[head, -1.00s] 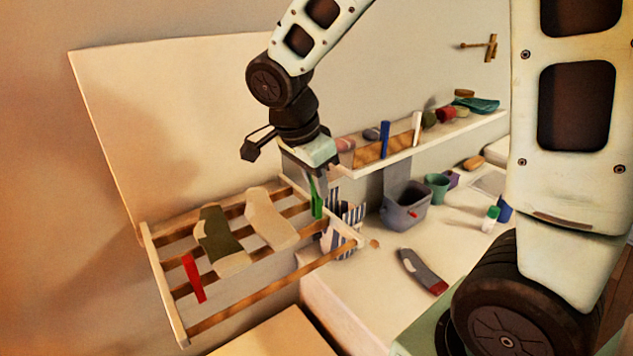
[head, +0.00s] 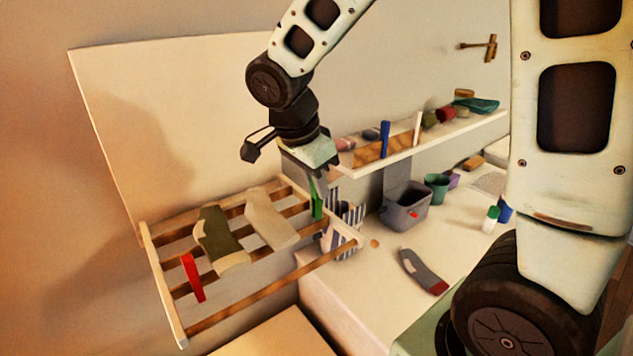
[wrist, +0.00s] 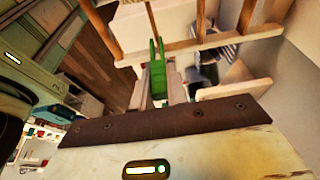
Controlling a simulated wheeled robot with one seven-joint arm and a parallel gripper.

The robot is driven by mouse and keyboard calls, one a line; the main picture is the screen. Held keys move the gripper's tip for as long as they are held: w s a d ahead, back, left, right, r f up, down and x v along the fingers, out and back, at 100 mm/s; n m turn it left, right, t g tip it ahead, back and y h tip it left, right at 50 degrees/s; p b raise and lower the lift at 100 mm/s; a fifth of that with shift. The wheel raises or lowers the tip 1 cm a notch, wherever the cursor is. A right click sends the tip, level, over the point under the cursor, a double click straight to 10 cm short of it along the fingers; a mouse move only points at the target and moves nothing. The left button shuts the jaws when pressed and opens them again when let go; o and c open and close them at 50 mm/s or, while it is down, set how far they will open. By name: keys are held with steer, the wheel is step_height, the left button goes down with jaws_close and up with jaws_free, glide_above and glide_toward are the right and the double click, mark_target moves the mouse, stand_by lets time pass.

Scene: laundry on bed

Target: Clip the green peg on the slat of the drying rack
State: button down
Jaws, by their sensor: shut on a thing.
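The green peg (head: 317,203) is held upright in my gripper (head: 315,182), which is shut on it. In the wrist view the peg (wrist: 157,75) points its two prongs at the drying rack, close to the rack's end rail (wrist: 200,46). A slat (wrist: 153,18) lines up with the gap between the prongs. I cannot tell whether the prongs straddle or touch it. The drying rack (head: 160,290) has several wooden slats. In the head view the peg is at the rack's right end, near the upper slats.
A red peg (head: 193,277) sits on a rack slat. A dark green sock (head: 221,238) and a cream sock (head: 268,220) hang on the rack. A striped bag (head: 345,225) stands just right of it. A shelf (head: 440,138) is behind, and a grey bucket (head: 405,208) is farther right.

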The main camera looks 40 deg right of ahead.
mark_target(321, 220)
steer(key=shift+f+b, duration=2.8)
steer(key=shift+f, duration=0.1)
steer(key=c, duration=1.3)
jaws_free()
steer(key=b+v, duration=0.2)
steer(key=v, duration=1.5)
steer(key=shift+r, duration=0.2)
steer(key=shift+a, duration=0.1)
